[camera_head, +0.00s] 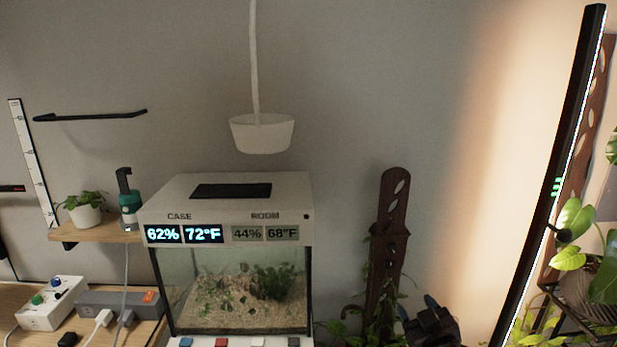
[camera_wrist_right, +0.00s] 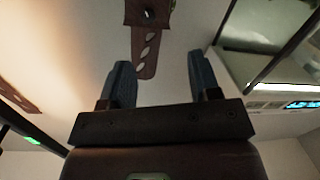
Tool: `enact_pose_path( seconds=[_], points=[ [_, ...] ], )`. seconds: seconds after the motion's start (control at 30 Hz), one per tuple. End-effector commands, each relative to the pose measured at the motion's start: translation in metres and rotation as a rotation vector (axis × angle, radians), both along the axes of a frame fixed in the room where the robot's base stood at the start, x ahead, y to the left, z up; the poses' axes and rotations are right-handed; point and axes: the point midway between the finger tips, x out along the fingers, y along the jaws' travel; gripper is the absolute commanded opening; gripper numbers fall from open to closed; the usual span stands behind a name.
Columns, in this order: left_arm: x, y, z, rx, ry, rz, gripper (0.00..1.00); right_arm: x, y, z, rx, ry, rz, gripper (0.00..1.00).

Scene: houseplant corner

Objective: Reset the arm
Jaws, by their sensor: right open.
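My right gripper (camera_head: 417,307) is at the bottom of the head view, right of the glass case and in front of the brown slotted post. In the right wrist view the gripper (camera_wrist_right: 159,68) has its two blue-grey fingers apart with nothing between them. The brown slotted post (camera_wrist_right: 147,52) shows behind the fingers there, and also in the head view (camera_head: 389,230). My left gripper is not in view.
The glass case (camera_head: 240,290) with lit displays stands left of my right gripper. A black light bar (camera_head: 552,180) and a leafy plant (camera_head: 575,220) are at the right. A white hanging pot (camera_head: 262,134) is above. A shelf (camera_head: 100,233) holds a small plant.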

Motion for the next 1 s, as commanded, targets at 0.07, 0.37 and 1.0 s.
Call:
enact_pose_path(
  seconds=[0.07, 0.37, 1.0],
  points=[
    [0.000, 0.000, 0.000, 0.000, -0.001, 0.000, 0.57, -0.027, -0.003, -0.023, 0.040, 0.045, -0.011, 0.57],
    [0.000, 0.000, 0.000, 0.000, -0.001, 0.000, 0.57, -0.142, -0.019, -0.101, 0.158, 0.232, -0.078, 0.57],
    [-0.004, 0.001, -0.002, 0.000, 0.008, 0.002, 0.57, -0.293, -0.041, -0.189, 0.195, 0.498, -0.196, 0.57]
  ],
)
